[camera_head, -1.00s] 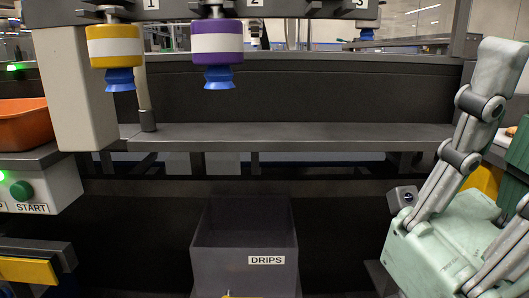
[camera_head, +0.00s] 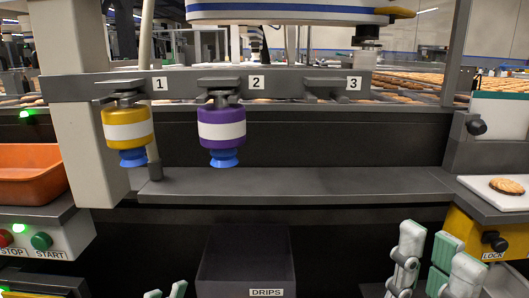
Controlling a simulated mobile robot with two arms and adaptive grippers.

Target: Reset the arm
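My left gripper (camera_head: 166,291) shows only as two small fingertips at the bottom edge, left of the drips bin. The tips are apart with nothing seen between them. The rest of that gripper and both arms are out of view.
A rack (camera_head: 300,86) numbered 1 to 3 holds a yellow suction tool (camera_head: 128,124) and a purple suction tool (camera_head: 222,124); slot 3 is empty. Below are a grey ledge (camera_head: 300,184) and the drips bin (camera_head: 245,262). An orange tray (camera_head: 30,175) is left; a biscuit (camera_head: 506,186) lies right.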

